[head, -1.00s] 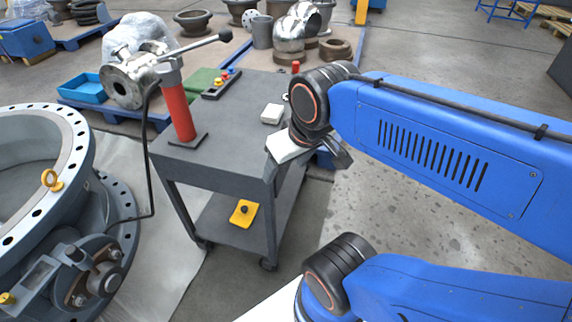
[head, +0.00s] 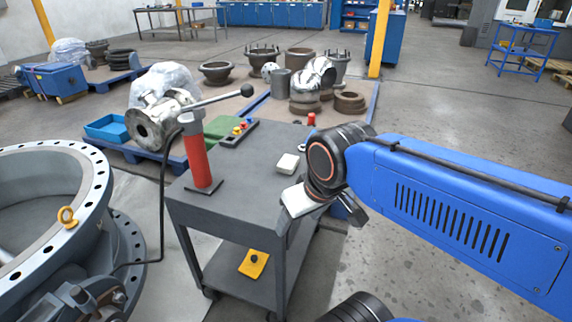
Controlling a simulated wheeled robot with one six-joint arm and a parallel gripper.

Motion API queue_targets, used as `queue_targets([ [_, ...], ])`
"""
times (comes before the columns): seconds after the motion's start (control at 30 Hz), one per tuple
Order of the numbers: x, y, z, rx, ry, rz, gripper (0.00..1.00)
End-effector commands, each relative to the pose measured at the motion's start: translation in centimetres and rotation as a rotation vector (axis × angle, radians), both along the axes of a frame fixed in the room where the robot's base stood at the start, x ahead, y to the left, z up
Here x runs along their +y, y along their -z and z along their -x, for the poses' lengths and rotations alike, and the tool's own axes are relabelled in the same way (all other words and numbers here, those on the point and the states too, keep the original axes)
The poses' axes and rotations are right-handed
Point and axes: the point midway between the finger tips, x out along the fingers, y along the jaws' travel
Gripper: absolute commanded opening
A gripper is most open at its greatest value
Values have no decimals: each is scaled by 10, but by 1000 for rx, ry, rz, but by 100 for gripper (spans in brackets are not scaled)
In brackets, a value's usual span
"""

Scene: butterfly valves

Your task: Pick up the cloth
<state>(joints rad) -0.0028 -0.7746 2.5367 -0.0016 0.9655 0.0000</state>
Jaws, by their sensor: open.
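A small white folded pad, which looks like the cloth (head: 288,163), lies flat on the dark grey top of the cart (head: 250,170), near its right side. My gripper (head: 321,224) is over the cart's near right corner, nearer to me than the cloth and apart from it. Nothing shows between the fingers.
A button box (head: 239,133) lies at the back. A yellow item (head: 253,263) is on the lower shelf. A large grey flanged valve body (head: 60,200) stands left.

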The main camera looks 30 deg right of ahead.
Motion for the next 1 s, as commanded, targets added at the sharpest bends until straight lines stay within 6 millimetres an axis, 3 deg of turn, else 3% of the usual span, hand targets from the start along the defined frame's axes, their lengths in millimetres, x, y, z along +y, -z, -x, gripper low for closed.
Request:
queue_targets([
  [0.33, 0, 0, 0, 0, 0, 0, 65],
  [0.4, 0, 0, 0, 1, 1, 0, 69],
  [0.57, -3, -11, -12, 19, 35, -10, 69],
  [1.0, -38, -80, -111, 153, 330, -84, 69],
])
